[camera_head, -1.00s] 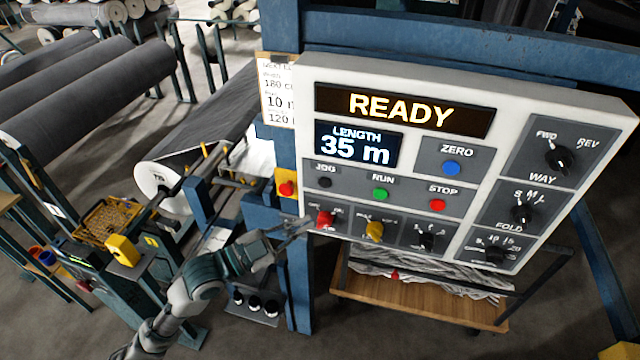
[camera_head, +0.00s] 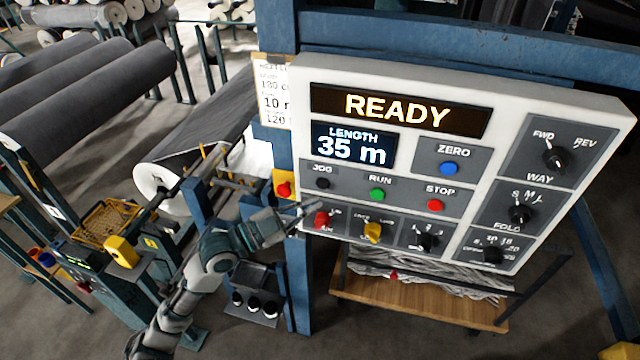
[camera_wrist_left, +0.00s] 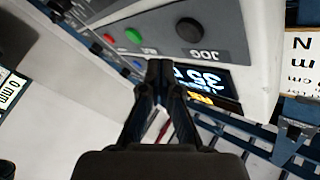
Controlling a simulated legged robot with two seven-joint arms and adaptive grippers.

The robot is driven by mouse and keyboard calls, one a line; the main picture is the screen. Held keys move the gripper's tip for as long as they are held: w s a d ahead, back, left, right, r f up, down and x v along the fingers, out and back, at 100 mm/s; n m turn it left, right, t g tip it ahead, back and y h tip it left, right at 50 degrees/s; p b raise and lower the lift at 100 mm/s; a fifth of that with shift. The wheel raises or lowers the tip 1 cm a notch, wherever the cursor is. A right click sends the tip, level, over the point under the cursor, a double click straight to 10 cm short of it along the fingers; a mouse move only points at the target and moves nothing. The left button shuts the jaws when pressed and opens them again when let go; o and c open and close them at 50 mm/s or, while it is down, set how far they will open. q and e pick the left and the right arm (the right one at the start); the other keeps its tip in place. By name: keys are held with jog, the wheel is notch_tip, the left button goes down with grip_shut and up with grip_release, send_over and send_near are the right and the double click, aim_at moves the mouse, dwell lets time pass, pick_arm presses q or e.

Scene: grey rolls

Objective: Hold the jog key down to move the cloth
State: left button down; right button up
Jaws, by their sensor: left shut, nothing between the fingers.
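The jog key (camera_head: 323,183) is a black round button under the label JOG, at the left of the white control panel (camera_head: 400,70). It also shows in the left wrist view (camera_wrist_left: 190,30), beyond my fingertips and apart from them. My left gripper (camera_head: 308,207) is shut and empty, just below and left of the jog key. Its closed fingers show in the left wrist view (camera_wrist_left: 160,68). The display (camera_head: 398,111) reads READY and the length display (camera_head: 352,146) reads 35 m. Grey cloth (camera_head: 430,275) lies in folds on a wooden table below the panel. My right gripper is out of view.
Close to the jog key are the green RUN button (camera_head: 377,195), red STOP button (camera_head: 435,205) and a red switch (camera_head: 322,219). A red button on a yellow box (camera_head: 284,189) sits on the blue post (camera_head: 298,290). Large grey rolls (camera_head: 90,95) lie at the left.

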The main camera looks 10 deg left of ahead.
aim_at(322, 184)
pick_arm(q)
jog(key=w, duration=0.2)
jog(key=shift+w+d, duration=0.15)
jog(key=shift+w, duration=0.25)
jog(key=shift+a, duration=0.25)
jog(key=shift+d, duration=0.3)
jog(key=shift+a, duration=0.15)
dwell(0.4)
jog(key=shift+r, duration=0.1)
jog(key=shift+w, duration=0.35)
jog(key=shift+w+b, duration=0.4)
dwell(5.5)
